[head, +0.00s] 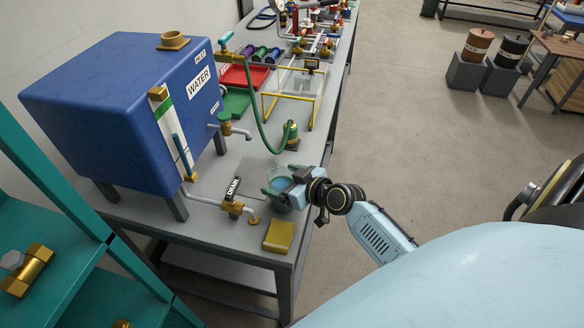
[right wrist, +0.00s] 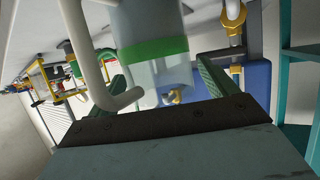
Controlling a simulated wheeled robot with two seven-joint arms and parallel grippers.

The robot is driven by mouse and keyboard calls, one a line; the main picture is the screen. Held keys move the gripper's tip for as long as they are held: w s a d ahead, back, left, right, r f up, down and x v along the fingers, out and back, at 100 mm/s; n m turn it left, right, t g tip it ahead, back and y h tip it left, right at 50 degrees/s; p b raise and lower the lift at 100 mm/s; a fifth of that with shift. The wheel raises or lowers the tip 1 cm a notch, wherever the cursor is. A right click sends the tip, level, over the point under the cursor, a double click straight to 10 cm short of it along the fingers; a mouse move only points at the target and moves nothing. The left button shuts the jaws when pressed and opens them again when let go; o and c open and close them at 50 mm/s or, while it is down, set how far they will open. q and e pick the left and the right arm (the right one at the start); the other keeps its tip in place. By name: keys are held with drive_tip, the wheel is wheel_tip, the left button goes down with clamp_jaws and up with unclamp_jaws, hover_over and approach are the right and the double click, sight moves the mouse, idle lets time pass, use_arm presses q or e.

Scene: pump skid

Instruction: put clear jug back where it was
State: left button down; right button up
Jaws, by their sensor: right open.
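The clear jug (head: 281,183) stands on the grey bench near its right edge, with bluish content showing through its wall. My right gripper (head: 283,187) is at the jug, its jaws open with a finger on either side of it. In the right wrist view the jug (right wrist: 140,25) shows as a see-through body with a green band, between my green fingers (right wrist: 165,85). I cannot tell whether the fingers touch the jug. My left gripper is out of view.
The blue water tank (head: 120,100) stands left of the jug. Its drain valve (head: 233,193) and pipe reach toward the jug. A green hose (head: 257,110) runs to a brass-green fitting (head: 290,135) behind. Teal shelving (head: 75,265) is at left.

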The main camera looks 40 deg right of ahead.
drive_tip(key=v, duration=1.2)
drive_tip(key=s+f+m+g+h, duration=0.1)
drive_tip(key=s+f+g, duration=0.3)
drive_tip(key=f, duration=1)
drive_tip(key=s+f+m+g+h, duration=0.1)
drive_tip(key=s+f+g+h, duration=0.1)
drive_tip(key=s+f, duration=0.8)
drive_tip(key=s+a+f+g, duration=0.3)
drive_tip(key=s+f, duration=0.6)
drive_tip(key=s+a+f+n+g, duration=0.1)
drive_tip(key=s+a+f+g, duration=0.2)
drive_tip(key=s+f, duration=0.6)
drive_tip(key=shift+s+a+f, duration=0.2)
drive_tip(key=shift+s+a, duration=0.35)
drive_tip(key=shift+s, duration=0.2)
wheel_tip(320, 180, down, 8)
drive_tip(key=b, duration=0.8)
drive_tip(key=shift+r, duration=0.1)
